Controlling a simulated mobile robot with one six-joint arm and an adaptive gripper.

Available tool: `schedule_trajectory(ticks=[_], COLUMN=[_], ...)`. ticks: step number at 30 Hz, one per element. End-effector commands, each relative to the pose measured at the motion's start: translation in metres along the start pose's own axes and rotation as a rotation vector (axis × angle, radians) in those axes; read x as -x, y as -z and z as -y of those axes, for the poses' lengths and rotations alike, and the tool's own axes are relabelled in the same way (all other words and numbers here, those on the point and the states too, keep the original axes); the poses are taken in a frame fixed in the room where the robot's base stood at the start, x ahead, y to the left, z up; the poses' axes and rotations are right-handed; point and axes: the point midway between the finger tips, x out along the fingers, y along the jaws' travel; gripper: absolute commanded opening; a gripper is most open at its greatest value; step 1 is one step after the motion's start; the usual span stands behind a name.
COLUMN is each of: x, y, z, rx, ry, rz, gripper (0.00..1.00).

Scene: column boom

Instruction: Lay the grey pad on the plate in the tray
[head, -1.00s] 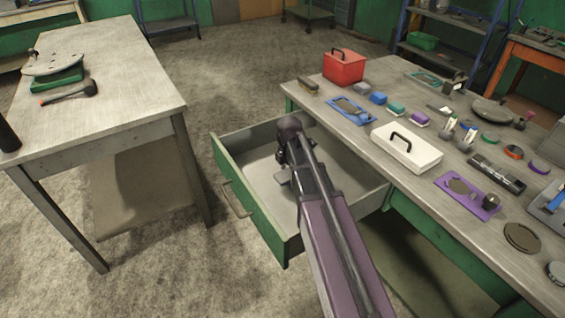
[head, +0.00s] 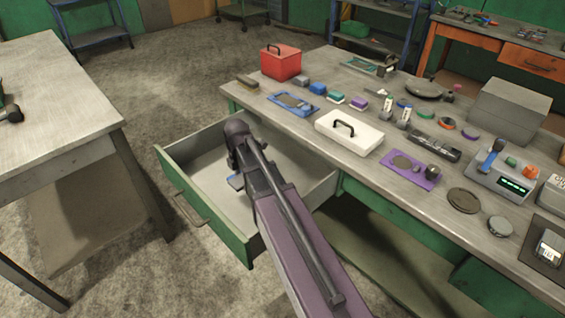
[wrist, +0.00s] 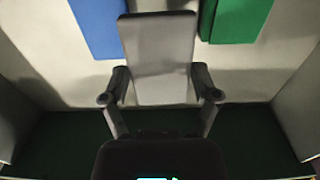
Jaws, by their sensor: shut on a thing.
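My gripper (wrist: 160,97) is shut on the grey pad (wrist: 158,55), a flat rectangle between its two fingers in the wrist view. In the head view my arm reaches over the open drawer (head: 205,205) and hides most of the gripper. A blue tray (head: 293,104) with a grey plate-like piece lies on the bench. A purple tray (head: 428,183) with a grey disc and a dark knob lies nearer. I cannot tell which tray is meant.
In the drawer, a blue block (wrist: 98,28) lies left of the pad and a green block (wrist: 238,20) right of it. The drawer walls stand close around. On the bench are a white box (head: 349,134), a red box (head: 281,62) and several small items.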

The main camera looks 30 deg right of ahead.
Motion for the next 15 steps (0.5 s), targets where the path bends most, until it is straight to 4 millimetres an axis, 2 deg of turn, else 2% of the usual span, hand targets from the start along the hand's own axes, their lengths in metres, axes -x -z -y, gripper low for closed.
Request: schedule_trajectory(ticks=[8, 15], x=[0.018, 0.054], y=[0.000, 0.000], z=[0.000, 0.000], rx=[0.000, 0.000], ry=[0.000, 0.000], rz=[0.000, 0.000], gripper=[0.51, 0.51])
